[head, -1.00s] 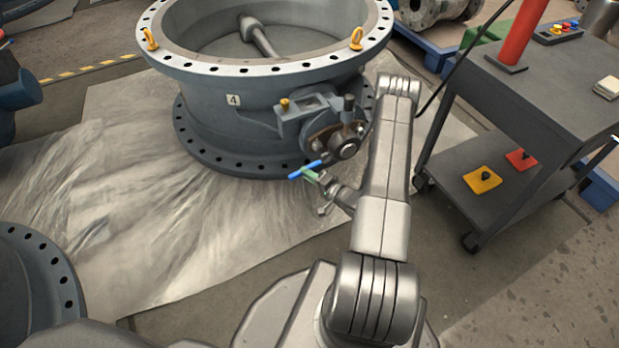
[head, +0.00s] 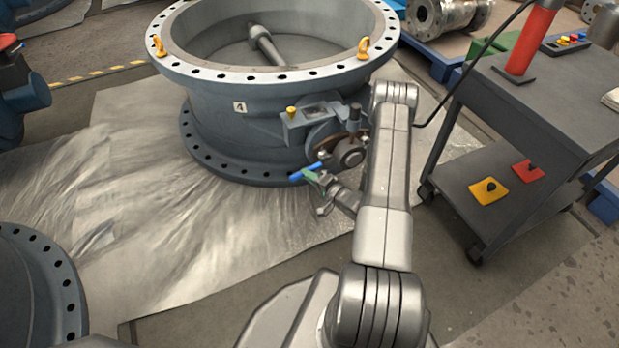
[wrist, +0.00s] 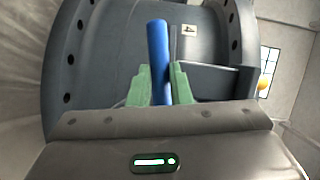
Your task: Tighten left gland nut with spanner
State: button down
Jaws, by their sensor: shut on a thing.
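A blue spanner (head: 298,176) is held between the green fingertips of my gripper (head: 311,174), just in front of the valve's shaft housing in the head view. In the wrist view the blue handle (wrist: 157,50) sticks up between the green fingers (wrist: 160,88). The gland (head: 350,153) is a round boss with a nut on each side. The left gland nut (head: 323,155) is small and lies close to the spanner's upper right end. I cannot tell whether they touch. The spanner's jaw is not clearly visible.
The large grey valve body (head: 222,130) with tag 4 stands on a silvery sheet (head: 140,235). A grey bracket (head: 303,125) with a yellow knob sits above left of the gland. A dark trolley (head: 540,105) stands at the right. Another flange (head: 45,280) is at lower left.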

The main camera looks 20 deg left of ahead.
jog(key=shift+w+a, duration=0.15)
jog(key=shift+a, duration=0.05)
dwell(0.4)
jog(key=shift+w+a+b, duration=0.35)
jog(key=shift+b, duration=0.25)
jog(key=shift+w+a, duration=0.1)
jog(key=shift+a, duration=0.05)
jog(key=shift+w+a+b, duration=0.2)
jog(key=shift+a+b, duration=0.1)
jog(key=shift+b, duration=0.25)
jog(key=shift+b, duration=0.35)
dwell(0.7)
